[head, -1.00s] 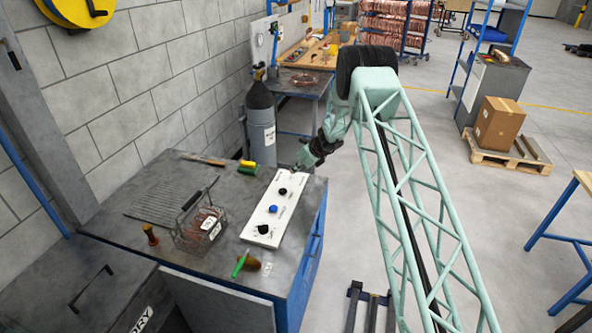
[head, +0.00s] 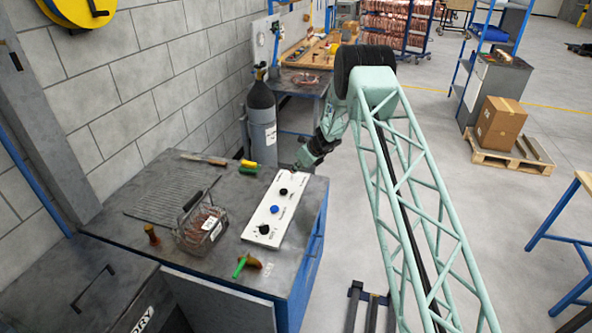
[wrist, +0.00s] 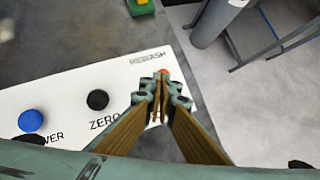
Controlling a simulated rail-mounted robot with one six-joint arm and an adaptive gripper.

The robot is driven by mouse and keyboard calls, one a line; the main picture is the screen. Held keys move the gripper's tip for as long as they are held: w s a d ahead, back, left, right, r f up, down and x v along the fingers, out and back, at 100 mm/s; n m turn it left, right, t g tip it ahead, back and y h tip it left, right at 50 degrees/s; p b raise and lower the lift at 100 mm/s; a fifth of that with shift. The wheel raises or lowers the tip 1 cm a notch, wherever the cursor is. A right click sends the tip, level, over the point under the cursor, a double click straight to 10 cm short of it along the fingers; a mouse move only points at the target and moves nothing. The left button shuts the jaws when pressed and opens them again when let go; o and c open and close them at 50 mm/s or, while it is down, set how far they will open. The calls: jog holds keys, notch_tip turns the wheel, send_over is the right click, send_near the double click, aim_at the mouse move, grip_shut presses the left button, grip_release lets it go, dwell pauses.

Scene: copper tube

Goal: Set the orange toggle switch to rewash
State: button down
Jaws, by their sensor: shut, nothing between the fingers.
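The white control panel (head: 258,222) lies on the dark bench top. In the wrist view the panel (wrist: 62,92) carries the printed word REWASH (wrist: 148,59) near its far edge. A small orange tip of the toggle switch (wrist: 164,72) shows just beyond my fingertips, beside that word. The rest of the switch is hidden behind the fingers, so its setting cannot be told. My gripper (wrist: 160,96) is shut and empty, with its tips close to the switch; touching or apart cannot be told. In the head view my gripper (head: 301,166) is at the panel's far end.
The panel also has a blue button (wrist: 31,121), a black knob (wrist: 97,99) labelled ZERO and another black knob (head: 264,230). A wire basket (head: 201,231) stands left of the panel, a green-handled tool (head: 240,267) near its front. A grey gas cylinder (head: 261,125) stands behind the bench.

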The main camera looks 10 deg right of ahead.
jog(key=shift+w+a+r+p, duration=0.15)
jog(key=shift+w+a+p, duration=0.2)
jog(key=shift+a+p, duration=0.2)
dwell(0.6)
jog(key=shift+w+a, duration=0.1)
jog(key=shift+a, duration=0.1)
jog(key=shift+r, duration=0.1)
jog(key=shift+r+p, duration=0.4)
jog(key=shift+r, duration=0.3)
jog(key=shift+s+d+r, duration=0.1)
jog(key=shift+s+d, duration=0.05)
jog(key=shift+s, duration=0.05)
dwell(0.5)
jog(key=a+b+v, duration=0.1)
jog(key=b+v, duration=0.1)
jog(key=v, duration=1)
jog(key=shift+a+r, duration=0.2)
jog(key=shift+r, duration=0.4)
